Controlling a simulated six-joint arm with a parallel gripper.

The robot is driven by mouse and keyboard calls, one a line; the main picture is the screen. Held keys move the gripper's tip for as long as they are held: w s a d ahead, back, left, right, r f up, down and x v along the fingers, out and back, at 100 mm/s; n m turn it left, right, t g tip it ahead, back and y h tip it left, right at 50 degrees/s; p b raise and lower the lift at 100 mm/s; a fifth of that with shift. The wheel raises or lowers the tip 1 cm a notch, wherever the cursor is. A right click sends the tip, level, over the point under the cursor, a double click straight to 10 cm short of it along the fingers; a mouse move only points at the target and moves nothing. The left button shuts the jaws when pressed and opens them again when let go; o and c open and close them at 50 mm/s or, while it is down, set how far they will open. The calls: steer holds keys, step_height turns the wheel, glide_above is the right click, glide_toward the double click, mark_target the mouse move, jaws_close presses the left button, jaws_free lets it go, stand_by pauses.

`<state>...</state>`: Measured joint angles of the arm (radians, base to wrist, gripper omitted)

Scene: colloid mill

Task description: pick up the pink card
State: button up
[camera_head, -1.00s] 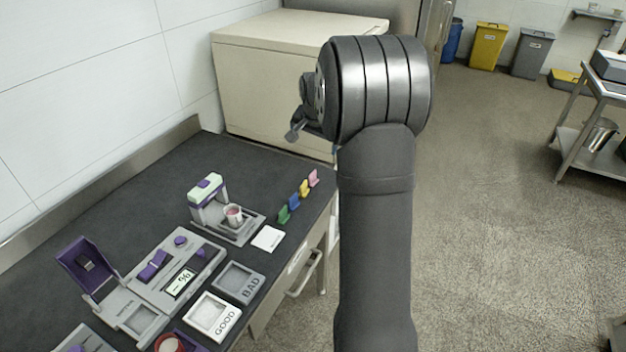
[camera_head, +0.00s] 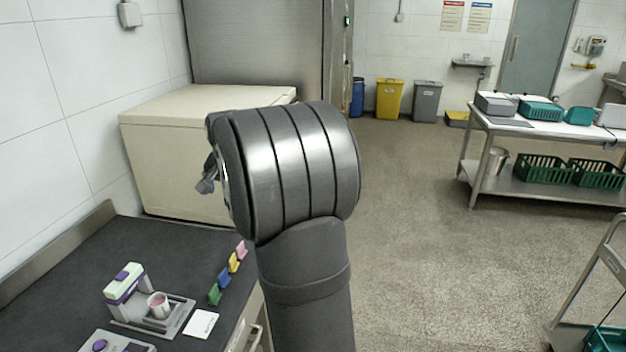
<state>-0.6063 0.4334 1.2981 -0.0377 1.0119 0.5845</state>
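The pink card (camera_head: 241,249) stands upright near the right edge of the dark counter (camera_head: 70,275). It is the farthest in a row of small coloured cards, behind the yellow card (camera_head: 233,262), the blue card (camera_head: 224,277) and the green card (camera_head: 214,294). My gripper (camera_head: 206,180) shows only in part at the left of my wrist, above and beyond the cards. The rest of it is hidden behind my arm, so its fingers cannot be judged. The pink card stands free, apart from my gripper.
A cream cabinet (camera_head: 175,135) stands beyond the counter. A purple-and-white device with a cup (camera_head: 158,304) and a white card (camera_head: 201,323) are on the counter. A steel table (camera_head: 555,130) with green baskets is at the right. The floor between is clear.

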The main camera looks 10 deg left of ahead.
steer(key=c, duration=1.5)
steer(key=w+a+f+m+h, duration=0.1)
steer(key=w+a+f, duration=0.1)
steer(key=a+f, duration=0.3)
steer(key=w+a+f+h, duration=0.1)
steer(key=w+a+f, duration=0.15)
steer(key=f, duration=0.55)
steer(key=shift+t+h, duration=0.3)
steer(key=x, duration=1.7)
steer(key=shift+d+f, duration=0.1)
steer(key=shift+f, duration=0.05)
